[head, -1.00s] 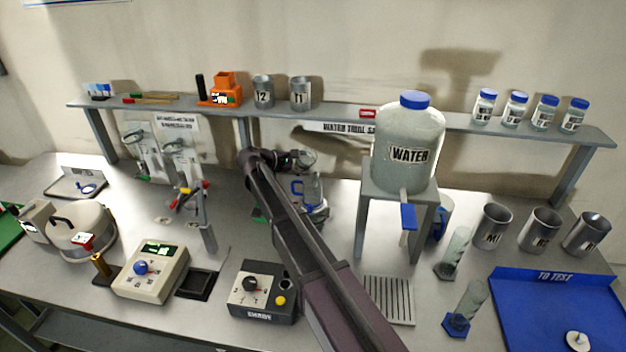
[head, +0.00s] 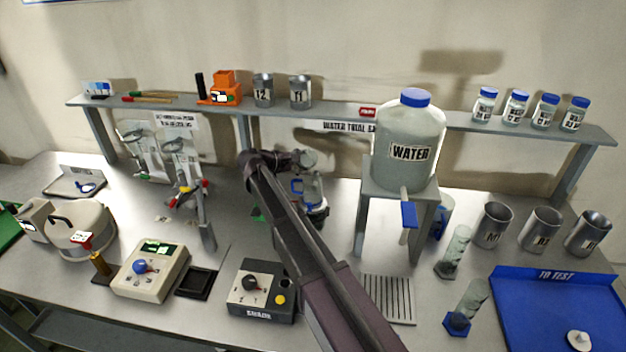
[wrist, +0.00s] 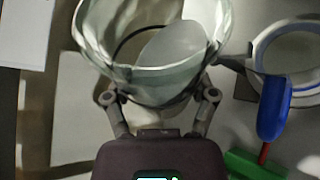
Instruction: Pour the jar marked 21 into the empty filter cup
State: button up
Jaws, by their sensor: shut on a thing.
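My gripper (wrist: 160,105) is shut on a clear glass jar (wrist: 105,65), seen from above in the wrist view. A pale grey area shows inside it; its number is not visible. In the head view my gripper (head: 282,162) holds the jar (head: 309,159) above the middle of the bench, at the back. Just below stands a glass vessel with a blue handle (head: 297,187). In the wrist view a round, pale-rimmed vessel (wrist: 290,52) with a blue lever sits right of the jar, apart from it. I cannot tell which vessel is the empty filter cup.
A shelf (head: 345,112) runs behind, with metal cups and blue-capped jars on it. The water tank (head: 408,150) on its stand is close to the right. Clamped glassware (head: 180,155) stands to the left. A control box (head: 262,290) is in front.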

jog(key=shift+w+r+m, duration=0.2)
jog(key=shift+r+m, duration=0.2)
jog(key=shift+m, duration=0.1)
dwell(0.4)
jog(key=shift+w+r+m+t+p, duration=0.1)
jog(key=shift+r+m+t+p, duration=0.45)
jog(key=shift+r+m+t, duration=0.55)
dwell(2.2)
jog(key=shift+s+f+m+t+b, duration=0.25)
jog(key=shift+s+m+b, duration=0.2)
jog(key=shift+m+b, duration=0.25)
dwell(1.3)
jog(key=shift+s+d+r+m+t+h, duration=0.15)
jog(key=shift+r+m+t+h, duration=0.15)
jog(key=shift+r+m+t, duration=0.25)
dwell(1.2)
